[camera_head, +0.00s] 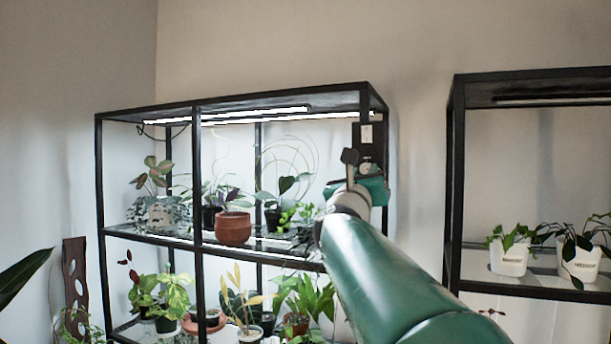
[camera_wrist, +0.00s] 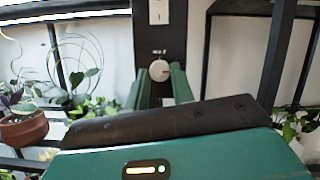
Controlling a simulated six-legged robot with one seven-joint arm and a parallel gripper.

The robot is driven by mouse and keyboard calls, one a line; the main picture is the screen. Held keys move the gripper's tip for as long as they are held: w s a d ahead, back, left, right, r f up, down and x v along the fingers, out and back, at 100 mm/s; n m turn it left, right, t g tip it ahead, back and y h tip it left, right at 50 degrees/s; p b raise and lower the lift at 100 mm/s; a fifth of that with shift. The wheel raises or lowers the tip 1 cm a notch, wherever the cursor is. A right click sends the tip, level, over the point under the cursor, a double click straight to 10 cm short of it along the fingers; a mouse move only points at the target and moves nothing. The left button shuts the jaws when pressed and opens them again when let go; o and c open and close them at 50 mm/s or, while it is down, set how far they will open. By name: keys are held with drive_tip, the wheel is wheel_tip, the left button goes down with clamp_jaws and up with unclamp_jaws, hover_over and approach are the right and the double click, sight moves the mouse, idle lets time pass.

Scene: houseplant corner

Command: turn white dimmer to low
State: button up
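The white dimmer (camera_wrist: 160,70) is a round knob on a dark upright panel (camera_wrist: 172,42), with a small dark mark towards its right side. It also shows in the head view (camera_head: 366,164), partly hidden by my gripper (camera_head: 357,178). In the wrist view my gripper (camera_wrist: 158,80) has its two green fingers apart, one low to the left of the knob and one to the right. The fingers look open with a gap on the left; I cannot tell whether either touches the knob.
A white switch plate (camera_wrist: 159,11) sits above the knob. A black shelf rack (camera_head: 198,215) with several potted plants stands left of the panel, including a terracotta pot (camera_head: 233,229). A second rack (camera_head: 455,190) with white pots stands at the right.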

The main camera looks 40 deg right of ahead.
drive_tip(key=shift+a, duration=0.1)
drive_tip(key=c, duration=0.3)
drive_tip(key=shift+s, duration=0.1)
clamp_jaws()
drive_tip(key=shift+c, duration=0.3)
unclamp_jaws()
